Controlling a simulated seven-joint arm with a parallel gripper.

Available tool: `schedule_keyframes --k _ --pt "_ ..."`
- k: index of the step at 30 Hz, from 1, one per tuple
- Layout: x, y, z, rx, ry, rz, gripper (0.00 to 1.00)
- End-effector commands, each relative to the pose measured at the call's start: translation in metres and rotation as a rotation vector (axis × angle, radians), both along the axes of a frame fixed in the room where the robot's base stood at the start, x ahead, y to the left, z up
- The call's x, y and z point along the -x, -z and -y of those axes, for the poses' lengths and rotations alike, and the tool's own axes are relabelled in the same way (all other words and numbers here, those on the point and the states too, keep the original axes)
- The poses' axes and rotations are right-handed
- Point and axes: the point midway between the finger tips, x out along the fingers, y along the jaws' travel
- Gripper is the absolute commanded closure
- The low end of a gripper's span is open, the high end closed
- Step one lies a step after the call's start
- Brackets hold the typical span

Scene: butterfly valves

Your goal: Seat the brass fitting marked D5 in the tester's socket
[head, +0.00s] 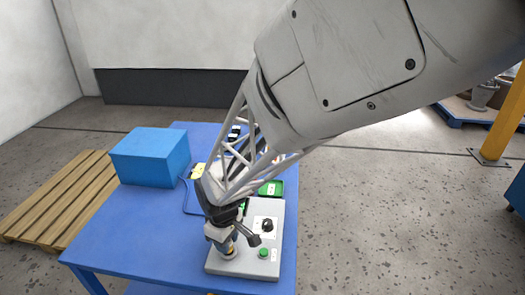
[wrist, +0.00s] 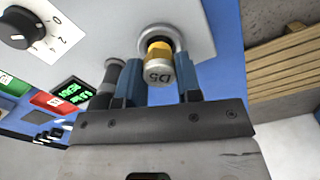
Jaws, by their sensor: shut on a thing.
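The brass fitting marked D5 (wrist: 158,70) stands between the fingers of my gripper (wrist: 160,85), which is shut on it. Its marked end faces the wrist camera. Its other end is at the round socket (wrist: 151,31) of the grey tester; whether it is fully down in it I cannot tell. In the head view my gripper (head: 224,243) reaches down to the left part of the tester (head: 225,266), on the blue table. A bit of the yellow fitting (head: 230,251) shows below the fingers there.
A dark grey cylindrical part (wrist: 112,75) is close beside the left finger. The tester carries a black knob (head: 267,226), a green button (head: 263,253) and a lit display (wrist: 76,94). A blue box (head: 150,158) stands at the table's back left. The table's left front is clear.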

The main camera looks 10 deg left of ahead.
Motion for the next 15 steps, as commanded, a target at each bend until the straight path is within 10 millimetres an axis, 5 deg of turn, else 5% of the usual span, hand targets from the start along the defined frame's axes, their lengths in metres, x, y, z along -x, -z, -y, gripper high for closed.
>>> schedule_keyframes --k 15 --pt "0.0 0.004 0.0001 0.0 0.0 0.0 0.94"
